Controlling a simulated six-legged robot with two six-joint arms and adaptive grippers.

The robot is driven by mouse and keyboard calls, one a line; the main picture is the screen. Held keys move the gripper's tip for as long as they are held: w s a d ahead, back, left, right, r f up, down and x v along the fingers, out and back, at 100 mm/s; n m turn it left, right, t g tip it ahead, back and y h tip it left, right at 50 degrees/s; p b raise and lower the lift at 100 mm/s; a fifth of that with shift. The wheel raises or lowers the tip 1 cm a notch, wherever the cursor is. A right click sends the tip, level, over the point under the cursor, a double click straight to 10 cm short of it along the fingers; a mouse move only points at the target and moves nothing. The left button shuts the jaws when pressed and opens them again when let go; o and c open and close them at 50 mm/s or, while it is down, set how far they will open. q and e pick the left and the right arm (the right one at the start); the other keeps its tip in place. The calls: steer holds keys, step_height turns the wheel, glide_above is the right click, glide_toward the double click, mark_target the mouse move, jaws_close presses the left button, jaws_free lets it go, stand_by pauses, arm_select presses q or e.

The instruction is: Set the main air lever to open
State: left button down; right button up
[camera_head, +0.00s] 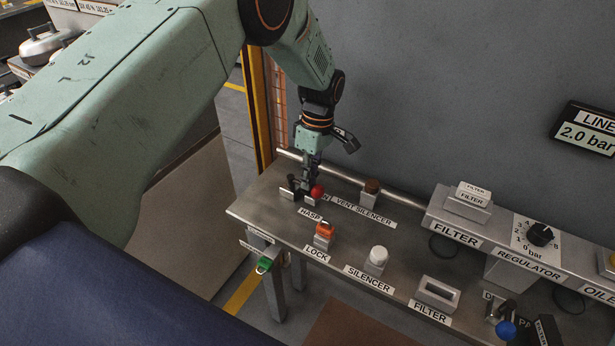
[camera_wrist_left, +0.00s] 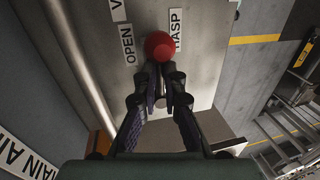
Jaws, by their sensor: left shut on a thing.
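The main air lever shows as a round red knob (camera_head: 317,190) near the back left of the metal bench. In the left wrist view, the red knob (camera_wrist_left: 158,46) is just beyond my fingertips, between the OPEN label (camera_wrist_left: 127,43) and the HASP label (camera_wrist_left: 175,31). My left gripper (camera_head: 304,189) reaches down beside the knob, and in the wrist view its fingers (camera_wrist_left: 163,74) are close together, shut on the lever by the knob. The fingers and knob hide the lever's shaft. My right gripper is not in view.
An orange lock (camera_head: 324,232), a white-topped silencer (camera_head: 377,257) and a brown vent silencer (camera_head: 371,187) stand nearby. A filter and regulator row (camera_head: 500,235) is at right. A grey wall (camera_head: 430,90) rises behind.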

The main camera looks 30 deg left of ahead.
arm_select(q)
steer(key=shift+s+d+f, duration=0.25)
steer(key=c, duration=1.5)
jaws_free()
steer(key=shift+o, duration=0.4)
steer(key=shift+w+d+r, duration=0.15)
steer(key=shift+w, duration=0.05)
steer(key=shift+r, duration=0.1)
steer(key=shift+w+a+r, duration=0.1)
steer(key=shift+a+r, duration=0.1)
steer(key=shift+r, duration=0.05)
step_height(320, 180, up, 11)
steer(key=w, duration=0.2)
steer(key=shift+d, duration=0.4)
steer(key=shift+w, duration=0.1)
steer(key=shift+a, duration=0.1)
